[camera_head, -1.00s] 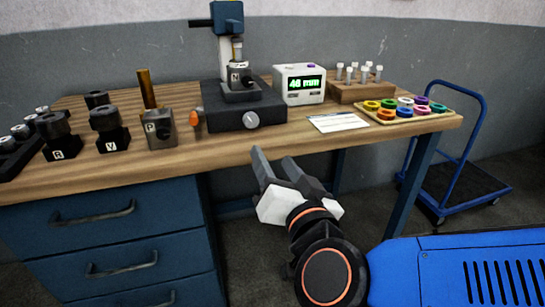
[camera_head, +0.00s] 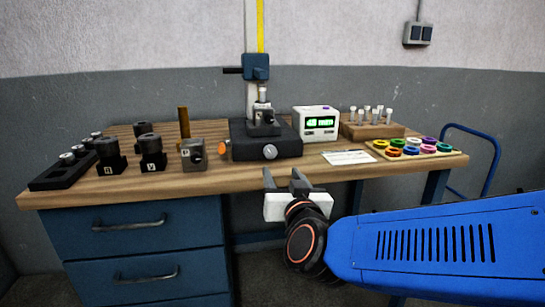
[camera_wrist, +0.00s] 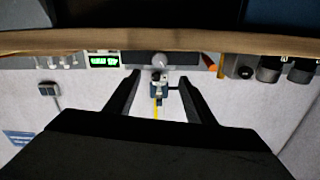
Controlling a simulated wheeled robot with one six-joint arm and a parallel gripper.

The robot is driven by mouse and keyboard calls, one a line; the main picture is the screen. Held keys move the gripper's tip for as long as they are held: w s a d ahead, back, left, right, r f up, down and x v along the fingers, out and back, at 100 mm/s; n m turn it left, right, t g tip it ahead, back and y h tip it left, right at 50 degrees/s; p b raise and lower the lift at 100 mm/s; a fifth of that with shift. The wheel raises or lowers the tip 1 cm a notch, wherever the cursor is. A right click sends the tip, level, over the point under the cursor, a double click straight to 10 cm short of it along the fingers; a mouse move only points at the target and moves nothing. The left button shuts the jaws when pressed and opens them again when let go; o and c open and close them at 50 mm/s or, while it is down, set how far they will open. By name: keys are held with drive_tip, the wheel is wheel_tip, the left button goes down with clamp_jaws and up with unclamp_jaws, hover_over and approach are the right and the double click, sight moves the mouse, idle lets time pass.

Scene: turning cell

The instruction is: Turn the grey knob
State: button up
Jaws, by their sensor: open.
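The grey knob (camera_head: 270,152) is a small round dial on the front face of the black base (camera_head: 290,144) of a measuring stand on the workbench. It also shows in the wrist view (camera_wrist: 159,60), which is upside down, between my fingers in the picture. My gripper (camera_head: 284,178) is open and empty, with its two dark fingers apart. It is in front of the bench edge, below the knob in the head view. The wrist view shows the open fingers (camera_wrist: 159,82) too. The knob is not touched.
The bench (camera_head: 130,186) carries dark blocks at left, an orange-tipped item (camera_head: 223,149) left of the base, a display box (camera_head: 316,122) and a white card (camera_head: 348,157) at right. A tray of coloured rings (camera_head: 420,150) is further right. The bench's front edge lies near my gripper.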

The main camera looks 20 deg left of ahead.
sight(271, 153)
drive_tip(key=x, duration=1.3)
drive_tip(key=c, duration=1.1)
